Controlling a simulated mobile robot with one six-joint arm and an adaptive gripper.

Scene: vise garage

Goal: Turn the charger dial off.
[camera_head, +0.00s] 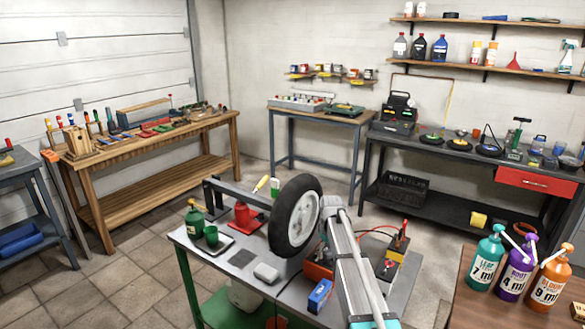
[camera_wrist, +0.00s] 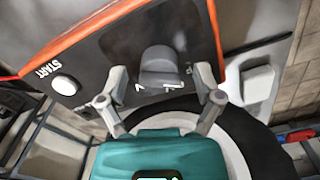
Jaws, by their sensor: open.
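The charger shows in the wrist view as a dark panel (camera_wrist: 115,48) with an orange edge, a white button and the word START. Its grey dial (camera_wrist: 162,64) stands out from the panel, with white marks at its lower edge. I cannot tell which setting it points to. My gripper (camera_wrist: 160,74) is open, with one finger on each side of the dial and small gaps showing. In the head view an orange box (camera_head: 318,271), likely the charger, sits on the workbench, partly hidden by my arm. My gripper is hidden there.
A wheel (camera_head: 295,215) stands upright beside my arm. A blue box (camera_head: 320,294) and a pale block (camera_head: 266,273) lie near the orange box on the workbench (camera_head: 232,276). A dark and yellow box (camera_head: 396,256) with a red cable stands to the right of my arm.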

